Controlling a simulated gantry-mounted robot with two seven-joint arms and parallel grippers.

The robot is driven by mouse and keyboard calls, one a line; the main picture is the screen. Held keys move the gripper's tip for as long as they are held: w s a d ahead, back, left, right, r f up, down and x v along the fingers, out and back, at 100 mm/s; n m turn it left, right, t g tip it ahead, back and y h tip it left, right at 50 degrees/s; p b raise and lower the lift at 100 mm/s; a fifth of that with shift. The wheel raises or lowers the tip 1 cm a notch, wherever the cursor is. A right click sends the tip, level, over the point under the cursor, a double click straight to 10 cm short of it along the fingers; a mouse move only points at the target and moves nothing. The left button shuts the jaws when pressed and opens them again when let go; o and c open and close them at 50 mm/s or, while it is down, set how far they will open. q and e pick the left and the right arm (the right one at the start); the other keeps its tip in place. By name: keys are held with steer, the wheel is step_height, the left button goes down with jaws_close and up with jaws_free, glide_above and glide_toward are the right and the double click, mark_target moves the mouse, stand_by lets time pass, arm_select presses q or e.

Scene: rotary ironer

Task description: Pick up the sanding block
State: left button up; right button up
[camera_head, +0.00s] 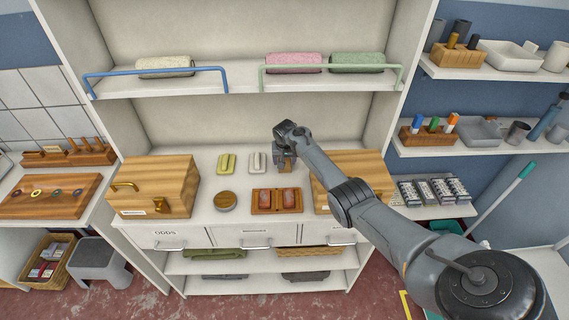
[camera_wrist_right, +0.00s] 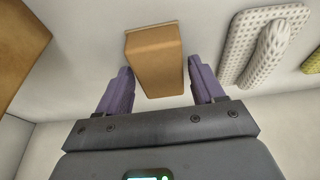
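The sanding block (camera_wrist_right: 155,62), a plain brown block with a lighter edge, stands on the white counter in the right wrist view. In the head view it shows as a small brown patch (camera_head: 285,168) just below my right gripper (camera_head: 284,155), which hides part of it. In the right wrist view my right gripper (camera_wrist_right: 160,82) is open, with its purple fingers spread to either side of the block's near end. I cannot tell whether either finger touches it. My left gripper is not in view.
A white perforated handled piece (camera_wrist_right: 262,45) lies close beside the block, with a yellow one (camera_head: 226,163) beyond. Wooden boxes (camera_head: 155,186) stand at both counter ends. A wooden tray (camera_head: 277,209) and a round wooden item (camera_head: 225,201) lie in front. A shelf (camera_head: 245,82) hangs above.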

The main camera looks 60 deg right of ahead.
steer(key=c, duration=0.7)
steer(key=shift+r, duration=0.1)
steer(key=shift+s+a+r, duration=0.1)
steer(key=shift+a+r, duration=0.1)
steer(key=shift+r, duration=0.45)
step_height(320, 180, up, 6)
steer(key=shift+f+b, duration=0.15)
steer(key=shift+b, duration=0.2)
steer(key=s+a, duration=0.3)
steer(key=a, duration=0.2)
steer(key=s+a+b, duration=0.1)
steer(key=s+a, duration=0.3)
steer(key=a, duration=0.1)
steer(key=s+a, duration=0.4)
steer(key=a, duration=0.2)
steer(key=shift+s, duration=0.15)
